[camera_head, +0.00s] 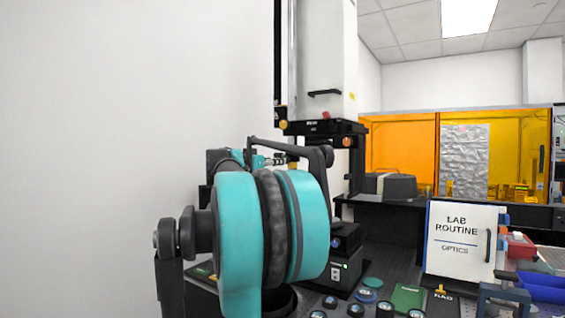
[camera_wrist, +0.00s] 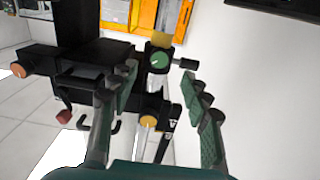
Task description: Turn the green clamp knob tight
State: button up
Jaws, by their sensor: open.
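The green clamp knob (camera_wrist: 159,59) shows in the wrist view as a round green face with a pale line across it. It sits on a dark clamp block on an upright post. My gripper (camera_wrist: 159,74) is open, with one finger at the left and one at the right of the picture. The knob appears between the fingertips, seemingly beyond them, and I see no contact. In the head view my large teal arm joints cover the middle, and I cannot make out the green knob there.
Orange knobs (camera_wrist: 150,121) and a red knob (camera_wrist: 63,116) sit near the fingers. A tall white instrument housing (camera_head: 327,60) stands above a black frame. A white binder (camera_head: 465,240) and several small parts stand on the dark bench at right. The wall at left is bare.

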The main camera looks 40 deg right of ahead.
jog(key=x, duration=0.7)
jog(key=shift+c, duration=0.4)
grip_shut()
jog(key=shift+n, duration=0.4)
jog(key=n, duration=0.9)
jog(key=shift+n, duration=0.6)
